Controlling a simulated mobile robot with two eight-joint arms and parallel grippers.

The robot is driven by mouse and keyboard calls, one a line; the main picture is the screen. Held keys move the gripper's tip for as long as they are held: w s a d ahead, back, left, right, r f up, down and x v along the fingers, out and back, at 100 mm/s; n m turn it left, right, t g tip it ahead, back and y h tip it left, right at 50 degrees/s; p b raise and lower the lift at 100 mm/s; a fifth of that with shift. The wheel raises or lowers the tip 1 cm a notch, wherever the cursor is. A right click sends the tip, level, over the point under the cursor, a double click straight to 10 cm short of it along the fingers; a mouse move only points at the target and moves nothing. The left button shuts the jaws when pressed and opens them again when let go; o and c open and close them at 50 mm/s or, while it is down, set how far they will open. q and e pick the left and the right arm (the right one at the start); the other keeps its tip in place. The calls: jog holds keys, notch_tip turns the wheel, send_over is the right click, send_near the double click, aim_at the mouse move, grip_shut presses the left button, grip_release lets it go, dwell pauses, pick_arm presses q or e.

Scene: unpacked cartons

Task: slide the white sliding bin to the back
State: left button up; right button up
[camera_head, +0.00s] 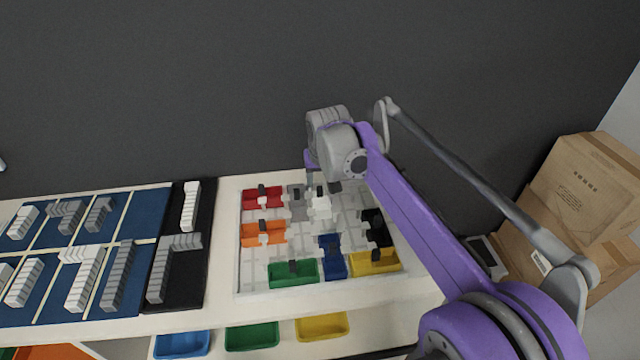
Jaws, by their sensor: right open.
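The white sliding bin (320,209) sits in the light tray (238,272), in its back middle part, beside a grey bin (297,203). My right gripper (314,189) points down from above at the white bin, with its jaws open. The fingers are small here and partly merge with the white and grey bins, so I cannot tell whether they touch the white bin. The arm's wrist hides part of the tray's back edge. My left gripper does not show clearly; only a small grey piece appears at the left edge.
Other bins in the tray are red (262,199), orange (262,235), green (293,275), blue (333,262), yellow (375,265) and black (377,229). Blue boards with stepped blocks lie left. Cartons (580,190) stand right. A dark wall rises behind the table.

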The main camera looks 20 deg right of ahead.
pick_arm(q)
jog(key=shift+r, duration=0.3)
pick_arm(e)
jog(key=v, duration=0.7)
jog(key=shift+f, duration=0.1)
